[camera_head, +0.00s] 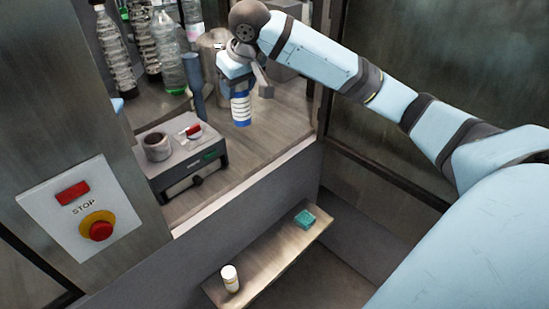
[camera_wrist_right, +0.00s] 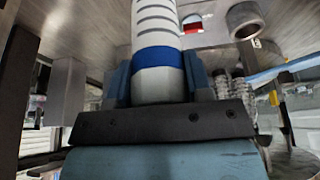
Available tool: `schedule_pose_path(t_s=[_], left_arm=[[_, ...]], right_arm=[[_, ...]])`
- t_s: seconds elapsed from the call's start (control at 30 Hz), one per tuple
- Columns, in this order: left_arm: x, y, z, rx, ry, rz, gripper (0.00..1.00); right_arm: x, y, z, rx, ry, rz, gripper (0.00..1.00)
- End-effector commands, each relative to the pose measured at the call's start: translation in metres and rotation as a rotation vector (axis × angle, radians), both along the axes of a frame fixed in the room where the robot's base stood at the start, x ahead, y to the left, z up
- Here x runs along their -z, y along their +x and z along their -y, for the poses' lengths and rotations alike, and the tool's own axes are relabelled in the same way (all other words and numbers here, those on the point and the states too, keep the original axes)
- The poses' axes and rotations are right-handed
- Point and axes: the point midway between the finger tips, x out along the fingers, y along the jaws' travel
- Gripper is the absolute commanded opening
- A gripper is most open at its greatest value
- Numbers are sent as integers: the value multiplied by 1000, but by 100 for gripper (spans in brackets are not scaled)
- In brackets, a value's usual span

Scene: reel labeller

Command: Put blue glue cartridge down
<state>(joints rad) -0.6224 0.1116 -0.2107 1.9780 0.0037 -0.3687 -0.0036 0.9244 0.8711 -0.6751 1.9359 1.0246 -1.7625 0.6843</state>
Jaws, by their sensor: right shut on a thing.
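The blue glue cartridge (camera_head: 240,108) is a white cylinder with dark stripes and a blue band. My right gripper (camera_head: 239,90) is shut on it and holds it roughly upright over the worktop (camera_head: 257,140). I cannot tell clearly whether its lower end touches the surface. In the right wrist view the cartridge (camera_wrist_right: 157,60) sits between the two fingers of my right gripper (camera_wrist_right: 157,82), with its blue band close to the jaws. My left gripper does not show.
A grey device (camera_head: 182,158) with a round cup and a red part stands left of the cartridge. Several bottles (camera_head: 168,55) stand behind. A lower shelf (camera_head: 262,262) holds a white jar (camera_head: 230,279) and a teal box (camera_head: 305,219). A STOP panel (camera_head: 84,208) is at left.

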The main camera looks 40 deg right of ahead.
Motion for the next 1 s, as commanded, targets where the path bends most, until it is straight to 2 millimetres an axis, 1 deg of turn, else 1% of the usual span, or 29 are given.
schedule_pose_path(t_s=[0.03, 0.07, 0.1, 0.17, 0.2, 0.27, 0.3, 0.4, 0.5, 0.6, 0.63, 0.77, 0.83, 1.0], left_arm=[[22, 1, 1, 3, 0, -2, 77], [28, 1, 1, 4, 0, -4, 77], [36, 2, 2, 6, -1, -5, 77], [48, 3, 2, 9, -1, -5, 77], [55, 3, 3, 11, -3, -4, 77], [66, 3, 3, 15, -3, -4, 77], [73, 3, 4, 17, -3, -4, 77], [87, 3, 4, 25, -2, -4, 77], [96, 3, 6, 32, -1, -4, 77], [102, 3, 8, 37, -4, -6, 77], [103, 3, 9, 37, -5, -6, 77], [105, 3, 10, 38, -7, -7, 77], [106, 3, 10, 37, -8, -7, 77], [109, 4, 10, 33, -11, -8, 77]], right_arm=[[49, -5, -3, -36, 0, -10, 18], [68, -7, -5, -60, 1, -11, 18], [94, -11, -8, -91, 1, -11, 18], [133, -19, -13, -138, 1, -11, 18], [159, -24, -15, -169, 1, -12, 18], [196, -34, -20, -216, 3, -10, 18], [219, -41, -23, -247, 3, -9, 18], [269, -57, -29, -315, 7, -3, 18], [305, -72, -34, -370, 9, 4, 18], [328, -83, -38, -407, 12, 10, 18], [332, -85, -38, -413, 11, 12, 18], [348, -90, -40, -431, 13, 13, 18], [361, -90, -40, -432, 14, 12, 18], [405, -91, -40, -432, 14, 11, 18]])
